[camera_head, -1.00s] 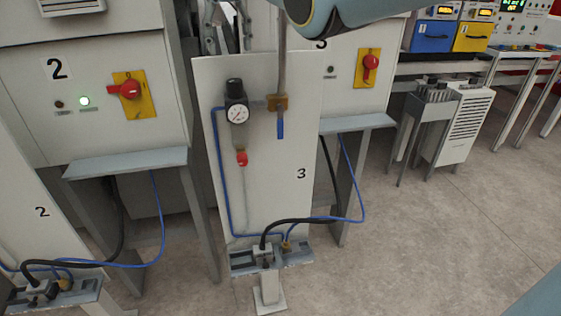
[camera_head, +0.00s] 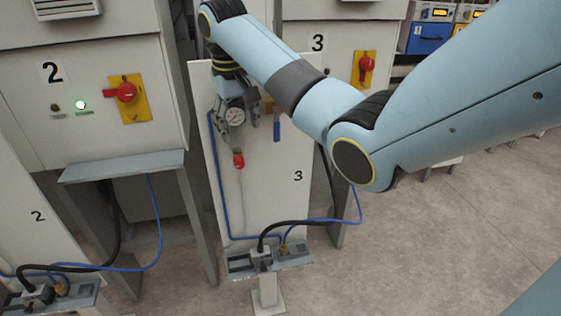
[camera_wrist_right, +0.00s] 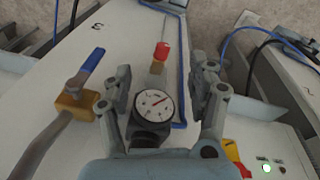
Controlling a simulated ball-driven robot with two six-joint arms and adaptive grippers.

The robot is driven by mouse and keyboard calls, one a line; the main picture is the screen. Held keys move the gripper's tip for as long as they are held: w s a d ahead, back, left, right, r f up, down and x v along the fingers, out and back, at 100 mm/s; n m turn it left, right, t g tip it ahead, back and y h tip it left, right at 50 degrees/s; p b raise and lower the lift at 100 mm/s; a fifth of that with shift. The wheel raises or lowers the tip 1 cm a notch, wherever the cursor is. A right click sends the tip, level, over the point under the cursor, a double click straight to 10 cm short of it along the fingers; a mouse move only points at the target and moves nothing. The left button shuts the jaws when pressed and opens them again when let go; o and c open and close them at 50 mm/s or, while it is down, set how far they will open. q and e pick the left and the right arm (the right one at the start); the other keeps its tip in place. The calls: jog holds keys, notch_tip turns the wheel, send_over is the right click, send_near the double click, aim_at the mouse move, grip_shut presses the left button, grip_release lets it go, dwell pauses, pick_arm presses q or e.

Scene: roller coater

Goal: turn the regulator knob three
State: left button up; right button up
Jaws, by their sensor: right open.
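Regulator three is on the white panel marked 3 (camera_head: 298,205). Its round white pressure gauge (camera_head: 235,116) shows between the fingers of my right gripper (camera_head: 236,112), which is over the regulator from above. The black regulator knob is hidden behind the gripper in the head view. In the right wrist view, the gauge (camera_wrist_right: 153,104) and the dark knob (camera_wrist_right: 148,134) lie between the two open fingers of the right gripper (camera_wrist_right: 165,90). I cannot tell whether a finger touches the knob. My left gripper is not in view.
A blue-handled valve (camera_head: 277,130) is just right of the regulator, and a red fitting (camera_head: 239,159) hangs below it. Blue hose (camera_head: 219,190) runs down the panel. Cabinet 2 with its red switch (camera_head: 126,92) stands to the left.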

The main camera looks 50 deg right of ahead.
jog(key=s+a+f+n, duration=0.1)
jog(key=s+a+f, duration=0.1)
jog(key=s+f, duration=0.2)
jog(key=s+a+f+n+t, duration=0.1)
jog(key=s+f, duration=0.3)
jog(key=s, duration=0.4)
jog(key=s+a+f+b, duration=0.1)
jog(key=s+a+f, duration=0.2)
jog(key=s, duration=0.3)
jog(key=shift+s+a+f+n+t, duration=0.3)
jog(key=shift+s+f+n, duration=0.1)
jog(key=shift+f, duration=0.1)
jog(key=s+f+g+b, duration=0.1)
jog(key=s+f+b, duration=0.45)
jog(key=f, duration=0.85)
jog(key=s+f+g+b, duration=0.2)
jog(key=s+f+b, duration=0.35)
jog(key=f, duration=0.85)
jog(key=s+f+g+b, duration=0.1)
jog(key=s+f+b, duration=0.5)
jog(key=f, duration=0.8)
jog(key=s+f+t+b, duration=0.2)
jog(key=s+f+b, duration=0.4)
jog(key=s+f, duration=1)
jog(key=shift+s+f+n+y, duration=0.25)
jog(key=shift+f+n+y, duration=0.05)
jog(key=shift+f, duration=0.8)
